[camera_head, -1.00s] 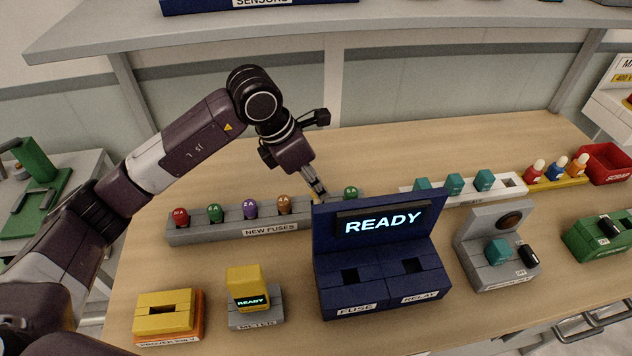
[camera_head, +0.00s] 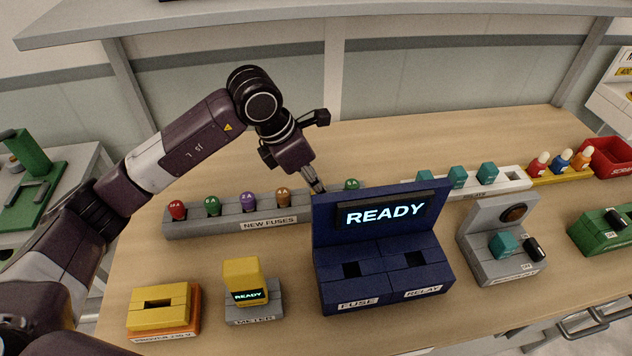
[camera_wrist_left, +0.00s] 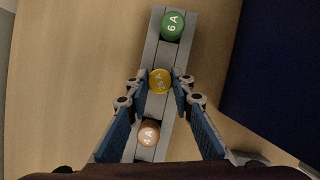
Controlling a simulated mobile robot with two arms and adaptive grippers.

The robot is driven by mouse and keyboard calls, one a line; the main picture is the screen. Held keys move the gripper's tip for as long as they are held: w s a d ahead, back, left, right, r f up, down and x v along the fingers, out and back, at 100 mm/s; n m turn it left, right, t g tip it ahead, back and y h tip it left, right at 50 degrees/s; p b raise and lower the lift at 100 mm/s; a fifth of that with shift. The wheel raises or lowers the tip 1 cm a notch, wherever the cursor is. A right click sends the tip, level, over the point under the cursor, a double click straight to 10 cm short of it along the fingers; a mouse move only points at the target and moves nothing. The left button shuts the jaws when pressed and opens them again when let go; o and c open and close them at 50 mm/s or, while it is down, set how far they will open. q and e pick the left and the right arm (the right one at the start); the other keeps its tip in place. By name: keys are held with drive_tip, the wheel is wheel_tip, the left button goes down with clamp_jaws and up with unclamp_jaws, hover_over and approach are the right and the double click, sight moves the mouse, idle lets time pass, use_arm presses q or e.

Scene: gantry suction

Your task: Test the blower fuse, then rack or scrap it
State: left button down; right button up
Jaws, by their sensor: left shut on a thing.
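My left gripper (camera_head: 318,190) reaches down to the new fuses rack (camera_head: 230,223), behind the tester's left edge. In the left wrist view its two fingers are shut on a yellow fuse (camera_wrist_left: 159,80) in the rack row; its label is hard to read. A green 6 A fuse (camera_wrist_left: 172,25) and an orange 4 A fuse (camera_wrist_left: 148,133) stand on either side. The navy tester (camera_head: 384,285) has FUSE and RELAY sockets, and its screen (camera_head: 386,213) reads READY. The yellow meter (camera_head: 244,278) also reads READY. A red scrap bin (camera_head: 612,158) is at far right. My right gripper is out of view.
Red, green and purple fuses stand in the rack's left part. A yellow block with a slot (camera_head: 160,305) is at front left. A grey stand with a teal relay (camera_head: 503,243) is right of the tester. A white rack (camera_head: 514,177) holds teal relays behind.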

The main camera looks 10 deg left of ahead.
use_arm(q)
drive_tip(key=shift+f, duration=0.2)
drive_tip(key=c, duration=1.6)
unclamp_jaws()
drive_tip(key=shift+r, duration=0.1)
drive_tip(key=v, duration=1.2)
drive_tip(key=shift+s, duration=0.1)
